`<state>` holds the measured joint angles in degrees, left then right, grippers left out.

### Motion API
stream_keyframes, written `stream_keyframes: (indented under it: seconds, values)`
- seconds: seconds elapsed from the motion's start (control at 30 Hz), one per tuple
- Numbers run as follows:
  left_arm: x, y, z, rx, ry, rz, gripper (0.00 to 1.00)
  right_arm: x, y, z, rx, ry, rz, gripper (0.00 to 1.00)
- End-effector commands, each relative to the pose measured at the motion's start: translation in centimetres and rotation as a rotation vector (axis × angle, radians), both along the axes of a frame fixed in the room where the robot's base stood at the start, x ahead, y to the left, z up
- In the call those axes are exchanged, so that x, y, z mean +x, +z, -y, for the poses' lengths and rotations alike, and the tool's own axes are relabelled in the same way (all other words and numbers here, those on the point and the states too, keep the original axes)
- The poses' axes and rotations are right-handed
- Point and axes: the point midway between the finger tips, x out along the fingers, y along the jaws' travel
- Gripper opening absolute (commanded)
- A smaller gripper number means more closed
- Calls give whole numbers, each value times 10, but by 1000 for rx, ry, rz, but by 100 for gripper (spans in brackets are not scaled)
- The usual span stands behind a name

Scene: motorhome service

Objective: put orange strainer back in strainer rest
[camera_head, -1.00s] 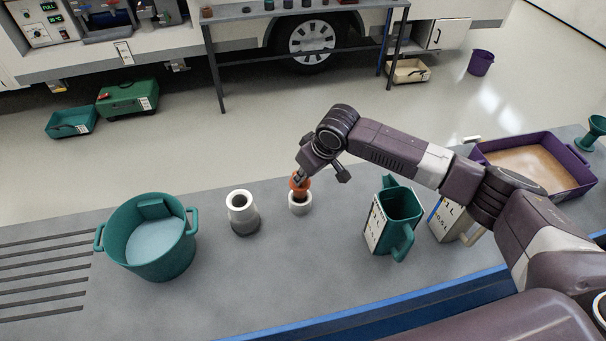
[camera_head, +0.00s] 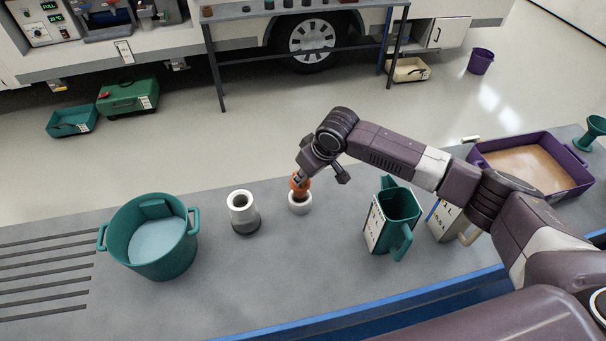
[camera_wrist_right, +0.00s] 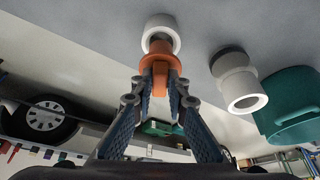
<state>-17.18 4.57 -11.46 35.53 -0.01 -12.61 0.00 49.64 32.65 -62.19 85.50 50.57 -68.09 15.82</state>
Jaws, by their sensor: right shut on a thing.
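My right gripper (camera_head: 299,179) is shut on the orange strainer (camera_head: 300,187), holding it directly over a small white ring-shaped holder (camera_head: 300,205), which looks like the strainer rest. In the right wrist view the strainer (camera_wrist_right: 160,68) sits between the fingertips (camera_wrist_right: 161,92). Its narrow lower end points into the opening of the white ring (camera_wrist_right: 174,45). The strainer's wide collar appears above the ring's rim. I cannot tell how deep the lower end is, or whether it touches the ring. My left gripper is not in view.
A white and grey cylinder (camera_head: 243,220) stands left of the ring, with a teal bucket (camera_head: 170,262) farther left. A teal jug (camera_head: 401,207) and a beige container (camera_head: 446,222) stand to the right. A purple tray (camera_head: 576,183) lies beyond. The bench (camera_head: 290,270) is clear in front.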

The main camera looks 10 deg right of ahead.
Motion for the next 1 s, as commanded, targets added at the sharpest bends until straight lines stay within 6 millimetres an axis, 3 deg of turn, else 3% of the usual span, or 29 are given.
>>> stream_keyframes:
  seconds: [0.47,1.0]
  values:
    - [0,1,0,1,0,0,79,0,-1,0,1,-1,1,0]
    - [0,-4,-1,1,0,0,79,0,-17,-1,1,-1,-1,0]
